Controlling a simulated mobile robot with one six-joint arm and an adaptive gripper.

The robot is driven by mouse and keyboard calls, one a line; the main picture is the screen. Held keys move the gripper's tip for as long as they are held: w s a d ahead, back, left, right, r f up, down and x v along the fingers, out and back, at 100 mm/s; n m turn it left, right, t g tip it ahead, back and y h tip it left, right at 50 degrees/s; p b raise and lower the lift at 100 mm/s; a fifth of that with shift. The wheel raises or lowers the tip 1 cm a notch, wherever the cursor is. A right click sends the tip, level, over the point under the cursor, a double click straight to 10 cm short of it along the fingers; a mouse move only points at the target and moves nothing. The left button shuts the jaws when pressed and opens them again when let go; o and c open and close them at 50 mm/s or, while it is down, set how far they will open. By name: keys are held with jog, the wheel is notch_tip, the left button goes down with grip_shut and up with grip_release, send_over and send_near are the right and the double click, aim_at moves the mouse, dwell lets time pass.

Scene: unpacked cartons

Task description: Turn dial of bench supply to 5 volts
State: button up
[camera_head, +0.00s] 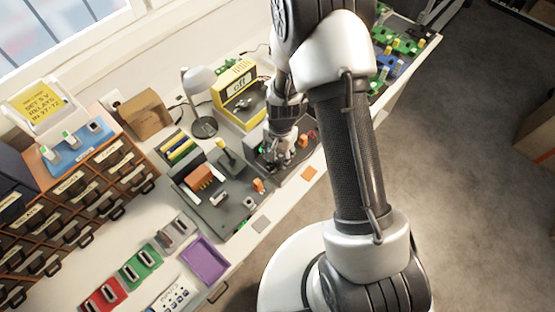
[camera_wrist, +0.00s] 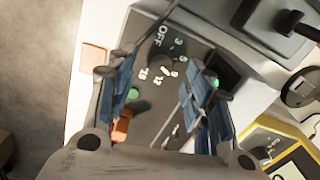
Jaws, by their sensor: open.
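The bench supply panel (camera_wrist: 185,30) is a dark face under my gripper in the wrist view. White marks are printed in a ring on it: OFF and several numbers, some too blurred to read. The dial (camera_wrist: 161,61) appears as a dark shape inside this ring, and its pointing direction is unclear. My gripper (camera_wrist: 160,80) is open, its blue-grey fingers on either side of the dial area; I cannot tell whether they touch the panel. In the head view my gripper (camera_head: 275,152) is low over the dark unit and hides the dial.
A yellow instrument (camera_head: 237,86) reading "off" stands behind my gripper, beside a grey lamp (camera_head: 204,125). A dark board (camera_head: 215,213) with orange and grey parts lies left. A yellow note (camera_head: 40,103) stands far left. A purple tray (camera_head: 204,262) lies near the front edge.

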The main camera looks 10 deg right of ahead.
aim_at(277, 160)
jog(key=shift+f+b, duration=0.3)
jog(key=shift+f, duration=1.15)
jog(key=c, duration=1.1)
jog(key=shift+w+n, duration=0.1)
jog(key=shift+n, duration=0.2)
jog(key=n+b, duration=0.2)
jog(key=n, duration=0.1)
jog(key=shift+n+b, duration=0.3)
jog(key=shift+n, duration=0.1)
jog(key=shift+n+b, duration=0.8)
jog(key=shift+n, duration=1.4)
